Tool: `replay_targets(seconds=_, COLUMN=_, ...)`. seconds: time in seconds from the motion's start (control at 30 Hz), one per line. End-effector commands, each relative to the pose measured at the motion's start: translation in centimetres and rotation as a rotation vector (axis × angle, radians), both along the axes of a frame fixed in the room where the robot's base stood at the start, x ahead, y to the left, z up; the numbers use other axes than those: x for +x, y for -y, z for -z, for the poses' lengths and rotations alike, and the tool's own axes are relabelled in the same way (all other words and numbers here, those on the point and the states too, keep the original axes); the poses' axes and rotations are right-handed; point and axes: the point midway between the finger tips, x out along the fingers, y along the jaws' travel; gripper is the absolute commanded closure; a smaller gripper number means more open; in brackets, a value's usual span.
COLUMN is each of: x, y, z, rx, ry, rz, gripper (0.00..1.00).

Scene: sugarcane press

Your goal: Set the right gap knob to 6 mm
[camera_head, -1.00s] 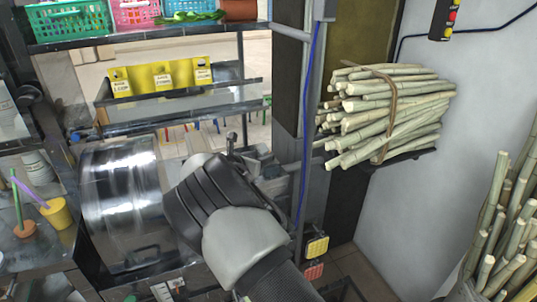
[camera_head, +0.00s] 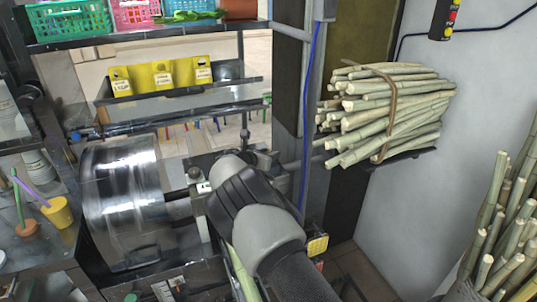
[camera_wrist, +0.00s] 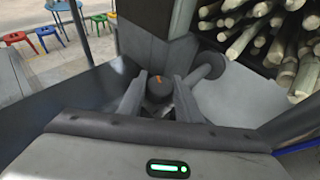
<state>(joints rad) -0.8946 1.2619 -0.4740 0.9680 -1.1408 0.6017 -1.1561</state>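A dark round knob (camera_wrist: 158,92) with an orange mark on top is in the wrist view. I take it for the right gap knob. My gripper (camera_wrist: 160,98) has one finger on each side of it, and narrow gaps seem to show between fingers and knob. I cannot tell whether either finger touches it. No scale or millimetre reading is legible. In the head view my wrist covers the right end of the press beside the shiny metal drum (camera_head: 122,205), and the fingertips and knob are hidden there.
A rod with a dark round end (camera_wrist: 211,66) stands close right of the knob. A dark post (camera_wrist: 150,25) rises just behind. A bundle of cane (camera_head: 390,112) lies on a wall shelf to the right. A yellow button box (camera_head: 317,246) is below right of my wrist.

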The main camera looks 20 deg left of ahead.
Motion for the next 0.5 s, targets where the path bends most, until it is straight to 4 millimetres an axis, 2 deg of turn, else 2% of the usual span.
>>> replay_targets(seconds=0.5, x=0.62, y=-0.54, z=0.36, rx=0.0, ry=0.021, rz=0.198, gripper=0.91)
